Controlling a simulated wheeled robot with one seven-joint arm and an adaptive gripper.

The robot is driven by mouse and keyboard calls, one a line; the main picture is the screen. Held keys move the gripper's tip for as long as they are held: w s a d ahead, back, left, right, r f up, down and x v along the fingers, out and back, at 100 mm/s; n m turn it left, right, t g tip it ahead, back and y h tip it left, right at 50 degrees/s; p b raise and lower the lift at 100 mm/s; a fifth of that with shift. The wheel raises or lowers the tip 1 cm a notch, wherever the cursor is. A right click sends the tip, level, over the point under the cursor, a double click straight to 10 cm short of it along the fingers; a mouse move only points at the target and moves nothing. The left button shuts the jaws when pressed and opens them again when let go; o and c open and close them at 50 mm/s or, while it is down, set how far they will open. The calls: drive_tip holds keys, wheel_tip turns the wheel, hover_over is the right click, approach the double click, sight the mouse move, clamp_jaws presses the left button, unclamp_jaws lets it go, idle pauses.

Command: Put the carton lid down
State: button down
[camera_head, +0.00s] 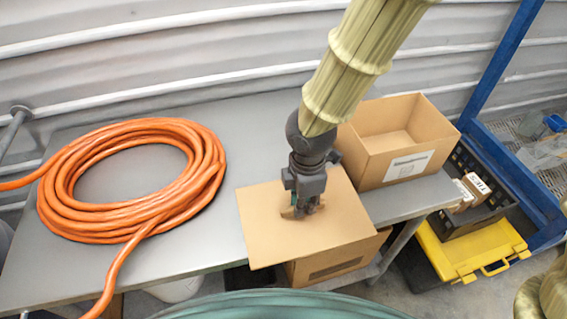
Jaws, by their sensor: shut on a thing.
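The carton lid (268,235) is a flat tan cardboard panel in the head view, over the front right part of the grey table and past its front edge. My gripper (300,208) points down at the middle of the lid and is shut on a part of it that the fingers mostly hide. I cannot tell whether the lid touches the table or hangs just above it. An open, empty-looking carton (410,160) with a white label stands just right of the lid, on the table's right end.
A coiled orange hose (135,225) fills the table's left side. The grey table (225,115) is bare between hose and lid. Another cardboard box (335,262) shows below the lid. A yellow case (470,247), a dark crate (480,205) and a blue frame (497,65) stand at right.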

drive_tip(key=w+p, duration=0.1)
drive_tip(key=w, duration=0.3)
drive_tip(key=w+p, duration=0.1)
drive_tip(key=w, duration=0.2)
drive_tip(key=w+a+f+p, duration=0.1)
drive_tip(key=w, duration=0.3)
drive_tip(key=shift+w+p, duration=0.35)
drive_tip(key=shift+w+f, duration=0.15)
drive_tip(key=shift+f, duration=0.05)
drive_tip(key=shift+f+p, duration=0.8)
drive_tip(key=shift+f, duration=0.9)
drive_tip(key=shift+f, duration=0.1)
drive_tip(key=c, duration=1.5)
unclamp_jaws()
drive_tip(key=shift+o, duration=0.2)
wheel_tip(320, 180, up, 12)
drive_tip(key=b, duration=0.2)
drive_tip(key=shift+b, duration=0.3)
drive_tip(key=shift+r, duration=0.2)
